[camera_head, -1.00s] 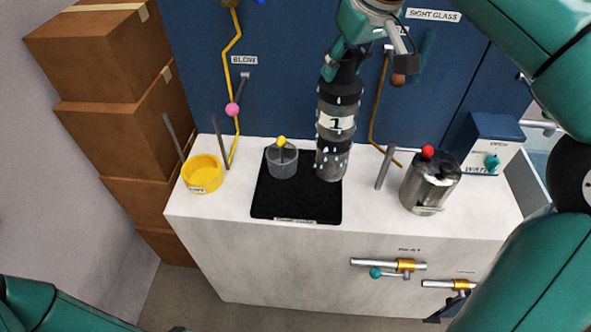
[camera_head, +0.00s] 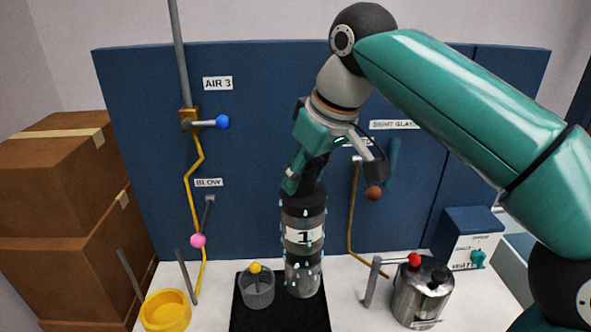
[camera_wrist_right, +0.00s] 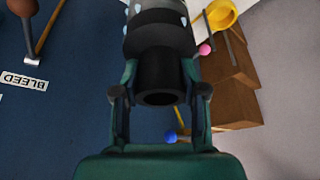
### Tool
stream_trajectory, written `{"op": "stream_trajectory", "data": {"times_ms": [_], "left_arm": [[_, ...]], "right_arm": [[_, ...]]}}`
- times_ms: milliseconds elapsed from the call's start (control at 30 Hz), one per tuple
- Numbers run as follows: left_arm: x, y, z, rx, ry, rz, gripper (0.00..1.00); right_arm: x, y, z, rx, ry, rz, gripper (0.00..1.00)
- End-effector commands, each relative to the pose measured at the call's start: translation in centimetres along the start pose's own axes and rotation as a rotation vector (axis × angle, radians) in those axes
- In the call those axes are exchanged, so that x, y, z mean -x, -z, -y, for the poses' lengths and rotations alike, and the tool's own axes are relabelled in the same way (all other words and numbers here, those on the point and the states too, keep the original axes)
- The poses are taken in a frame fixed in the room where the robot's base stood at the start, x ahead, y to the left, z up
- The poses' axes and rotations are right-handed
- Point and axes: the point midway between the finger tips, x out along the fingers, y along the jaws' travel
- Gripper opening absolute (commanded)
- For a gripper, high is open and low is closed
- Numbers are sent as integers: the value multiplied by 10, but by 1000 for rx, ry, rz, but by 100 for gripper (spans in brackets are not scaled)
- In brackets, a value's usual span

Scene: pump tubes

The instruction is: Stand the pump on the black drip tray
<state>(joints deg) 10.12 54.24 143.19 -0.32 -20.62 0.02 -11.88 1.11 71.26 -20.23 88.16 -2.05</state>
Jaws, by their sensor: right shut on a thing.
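The pump (camera_head: 303,237) is a dark, wet cylinder with clear bands and a label "1". It is upright, and its foot overlaps the right part of the black drip tray (camera_head: 239,318) in the head view. I cannot tell whether the foot rests on the tray or hangs just above it. My right gripper (camera_head: 306,178) is shut on the pump's black top from above. In the right wrist view the pump's black neck (camera_wrist_right: 159,76) sits between the two fingers. My left gripper is not in view.
A grey cup (camera_head: 257,291) with a yellow knob stands on the tray, left of the pump. A yellow bowl (camera_head: 166,311) is further left. A metal canister (camera_head: 420,297) and thin rod (camera_head: 371,283) stand right. The blue panel (camera_head: 260,130) with pipes rises behind.

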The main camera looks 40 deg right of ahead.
Motion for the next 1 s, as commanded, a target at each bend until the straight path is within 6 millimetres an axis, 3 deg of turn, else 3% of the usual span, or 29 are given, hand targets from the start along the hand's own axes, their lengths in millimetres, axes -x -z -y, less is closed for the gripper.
{"op": "stream_trajectory", "data": {"times_ms": [500,1000], "left_arm": [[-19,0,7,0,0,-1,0],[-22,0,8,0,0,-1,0]], "right_arm": [[-89,-37,-2,-6,-1,-12,0],[-122,-50,-2,-5,-1,-14,0]]}}
